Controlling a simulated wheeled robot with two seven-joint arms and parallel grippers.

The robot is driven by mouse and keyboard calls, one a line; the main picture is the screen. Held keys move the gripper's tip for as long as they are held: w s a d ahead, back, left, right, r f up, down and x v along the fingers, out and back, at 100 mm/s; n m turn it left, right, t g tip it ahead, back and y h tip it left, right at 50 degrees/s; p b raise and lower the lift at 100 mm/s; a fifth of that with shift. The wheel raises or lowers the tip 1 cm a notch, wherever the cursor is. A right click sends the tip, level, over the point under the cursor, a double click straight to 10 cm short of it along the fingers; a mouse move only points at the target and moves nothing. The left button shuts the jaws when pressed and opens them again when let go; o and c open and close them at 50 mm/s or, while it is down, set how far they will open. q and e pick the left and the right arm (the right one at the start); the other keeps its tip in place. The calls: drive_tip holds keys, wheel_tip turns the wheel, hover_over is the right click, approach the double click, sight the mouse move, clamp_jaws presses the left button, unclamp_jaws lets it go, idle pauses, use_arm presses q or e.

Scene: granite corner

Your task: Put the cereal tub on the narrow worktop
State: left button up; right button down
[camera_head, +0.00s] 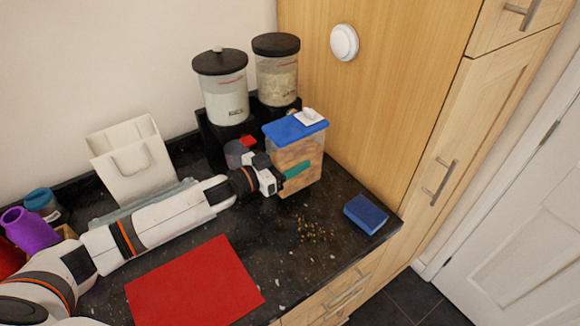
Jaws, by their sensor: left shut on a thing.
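The cereal tub (300,151) is a clear box with brown cereal inside and a blue lid with a white cap. It stands upright by the wooden cabinet at the right end of the black worktop (290,262). I cannot tell whether its base touches the worktop. My left gripper (294,172), with teal fingertips, is shut on the cereal tub from its left side. My right gripper is not in view.
Two black-lidded canisters (226,97) stand on a dark raised stand behind the tub. A blue block (366,214) lies near the right corner, with scattered crumbs (318,233) beside it. A red mat (195,284) lies in front; a white bag (132,163) stands left.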

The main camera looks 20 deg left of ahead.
use_arm(q)
wheel_tip(320, 180, down, 3)
drive_tip(key=shift+f, duration=0.15)
drive_tip(key=o, duration=0.9)
drive_tip(key=shift+f, duration=0.2)
drive_tip(key=o, duration=0.4)
drive_tip(key=shift+r, duration=0.15)
